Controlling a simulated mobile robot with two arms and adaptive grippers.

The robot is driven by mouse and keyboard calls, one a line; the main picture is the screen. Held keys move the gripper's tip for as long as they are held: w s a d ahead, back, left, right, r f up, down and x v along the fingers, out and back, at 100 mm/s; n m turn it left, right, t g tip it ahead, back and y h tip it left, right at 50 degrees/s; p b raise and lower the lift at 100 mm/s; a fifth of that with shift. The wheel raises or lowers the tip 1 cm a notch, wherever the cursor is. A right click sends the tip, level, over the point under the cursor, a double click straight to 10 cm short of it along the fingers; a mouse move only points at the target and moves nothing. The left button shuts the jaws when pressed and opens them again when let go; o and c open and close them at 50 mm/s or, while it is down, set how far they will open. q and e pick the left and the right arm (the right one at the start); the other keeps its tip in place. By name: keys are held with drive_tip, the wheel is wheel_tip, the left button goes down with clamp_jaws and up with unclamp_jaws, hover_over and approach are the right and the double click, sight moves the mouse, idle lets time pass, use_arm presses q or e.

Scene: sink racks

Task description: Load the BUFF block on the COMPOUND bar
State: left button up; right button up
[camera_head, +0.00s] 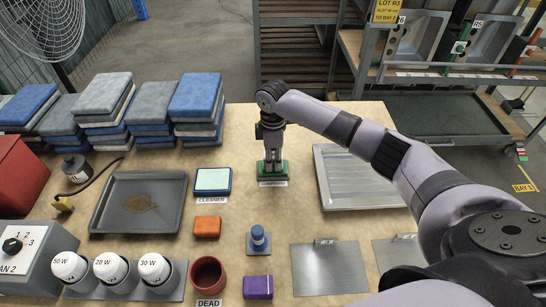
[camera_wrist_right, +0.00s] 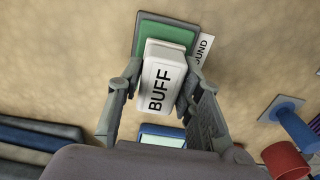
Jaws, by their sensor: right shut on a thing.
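The BUFF block (camera_wrist_right: 160,88) is white with black lettering and sits between the fingers of my right gripper (camera_head: 272,157) in the right wrist view. The gripper is shut on it and points down. The green COMPOUND bar (camera_wrist_right: 165,32) lies on a dark base, just beyond and under the block; in the head view the bar (camera_head: 284,168) is right below the fingers. I cannot tell whether block and bar touch. The block is mostly hidden by the fingers in the head view. My left gripper is not in view.
The CLEANER pad (camera_head: 212,180) lies left of the bar, with an orange block (camera_head: 207,227) in front. A blue knobbed piece (camera_head: 259,240), a red DEAD cup (camera_head: 208,273) and a purple block (camera_head: 258,287) stand nearer. A metal tray (camera_head: 330,190) is at the right.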

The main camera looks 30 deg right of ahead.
sight(273, 155)
drive_tip(key=shift+f, duration=0.5)
idle(0.7)
drive_tip(key=shift+s+f+p, duration=0.1)
drive_tip(key=shift+p, duration=0.25)
idle(1.9)
wheel_tip(273, 155, up, 7)
drive_tip(key=p, duration=0.8)
idle(0.4)
idle(0.4)
